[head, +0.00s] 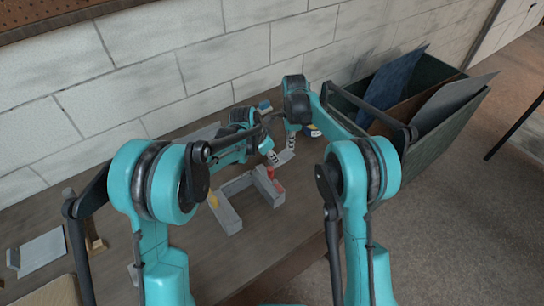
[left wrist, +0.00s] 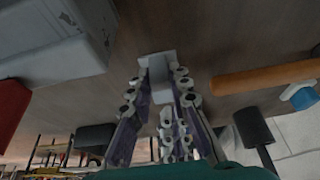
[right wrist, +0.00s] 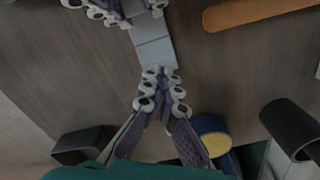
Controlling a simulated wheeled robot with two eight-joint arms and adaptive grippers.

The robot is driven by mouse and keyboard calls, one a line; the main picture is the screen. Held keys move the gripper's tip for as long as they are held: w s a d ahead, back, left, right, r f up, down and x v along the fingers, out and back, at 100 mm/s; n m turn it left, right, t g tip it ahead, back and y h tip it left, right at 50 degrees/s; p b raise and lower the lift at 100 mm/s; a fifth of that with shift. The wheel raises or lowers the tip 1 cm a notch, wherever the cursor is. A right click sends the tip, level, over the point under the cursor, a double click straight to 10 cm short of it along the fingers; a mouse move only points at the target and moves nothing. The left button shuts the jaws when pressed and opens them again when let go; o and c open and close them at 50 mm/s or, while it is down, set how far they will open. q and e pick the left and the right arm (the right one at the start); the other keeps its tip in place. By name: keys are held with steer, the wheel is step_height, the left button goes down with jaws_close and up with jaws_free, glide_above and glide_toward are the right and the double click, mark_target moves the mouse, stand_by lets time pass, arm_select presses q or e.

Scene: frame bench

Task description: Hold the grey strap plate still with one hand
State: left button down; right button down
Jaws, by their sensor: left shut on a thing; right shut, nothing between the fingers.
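The grey strap plate (head: 287,157) is a small flat strip at the far end of the grey frame on the bench. My left gripper (head: 268,157) is shut on it; in the left wrist view the plate (left wrist: 158,68) sits between the fingertips. In the right wrist view the plate (right wrist: 155,52) runs from the left gripper's fingers at the top toward my right gripper. My right gripper (right wrist: 163,76) is shut and empty, its tips close by the plate's near end; I cannot tell if they touch.
The grey U-shaped frame (head: 229,217) lies nearer, with red and yellow parts on it. A brown rod or handle (right wrist: 262,10) and a yellow-and-blue roll (right wrist: 211,126) lie near the grippers. A dark bin (head: 437,137) with panels stands at the right. A pale plate (head: 42,250) is at the left.

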steer(key=shift+a+f, duration=0.1)
steer(key=shift+f, duration=0.65)
step_height(320, 180, up, 2)
steer(key=shift+r, duration=3.05)
steer(key=shift+f, duration=3.3)
steer(key=shift+f, duration=0.3)
steer(key=shift+f, duration=0.45)
